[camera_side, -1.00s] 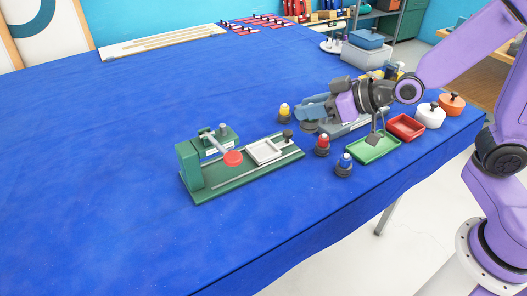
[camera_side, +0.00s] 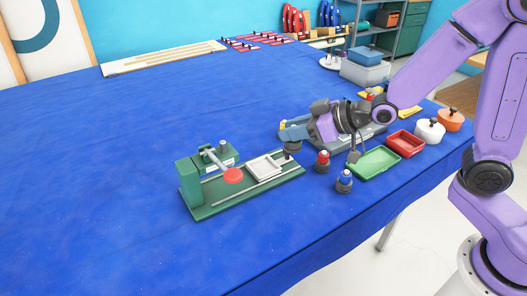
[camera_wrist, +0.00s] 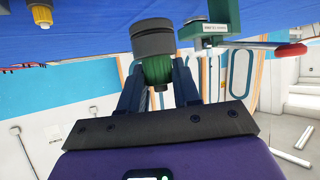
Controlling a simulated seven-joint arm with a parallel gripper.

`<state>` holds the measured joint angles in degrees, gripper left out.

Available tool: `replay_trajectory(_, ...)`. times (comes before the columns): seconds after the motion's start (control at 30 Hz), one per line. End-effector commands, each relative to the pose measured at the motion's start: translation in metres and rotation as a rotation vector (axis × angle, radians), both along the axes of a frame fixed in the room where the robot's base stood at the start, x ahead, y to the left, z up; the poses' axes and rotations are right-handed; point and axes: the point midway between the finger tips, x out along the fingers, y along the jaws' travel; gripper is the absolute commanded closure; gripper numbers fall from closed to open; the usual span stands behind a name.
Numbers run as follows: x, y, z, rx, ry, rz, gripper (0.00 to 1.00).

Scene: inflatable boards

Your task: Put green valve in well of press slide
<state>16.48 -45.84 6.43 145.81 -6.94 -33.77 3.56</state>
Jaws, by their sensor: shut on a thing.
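My gripper (camera_side: 302,134) is shut on the green valve (camera_wrist: 158,72), whose green body shows between the fingers in the wrist view with its wide dark cap-like base (camera_wrist: 153,38) beyond the fingertips. In the side view the dark base (camera_side: 293,147) shows at the right end of the green press (camera_side: 195,187), overlapping the slide's knob in the picture. I cannot tell its exact height or whether they touch. The press slide holds a pale square well (camera_side: 264,167), which looks empty, left of my gripper. The press's red handle end (camera_side: 233,176) hangs left of the well.
A red-topped valve (camera_side: 322,161), a blue-topped valve (camera_side: 344,181) and a yellow-topped valve (camera_wrist: 41,14) stand nearby. A green tray (camera_side: 374,163), a red tray (camera_side: 405,144) and pots (camera_side: 429,130) lie to the right. The blue cloth left of the press is clear.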

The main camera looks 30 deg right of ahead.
Motion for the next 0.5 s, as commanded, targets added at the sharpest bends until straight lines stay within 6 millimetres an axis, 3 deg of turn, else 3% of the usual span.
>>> replay_trajectory(0.5,0.022,0.009,-0.012,0.0,0.003,-0.001,1.0)
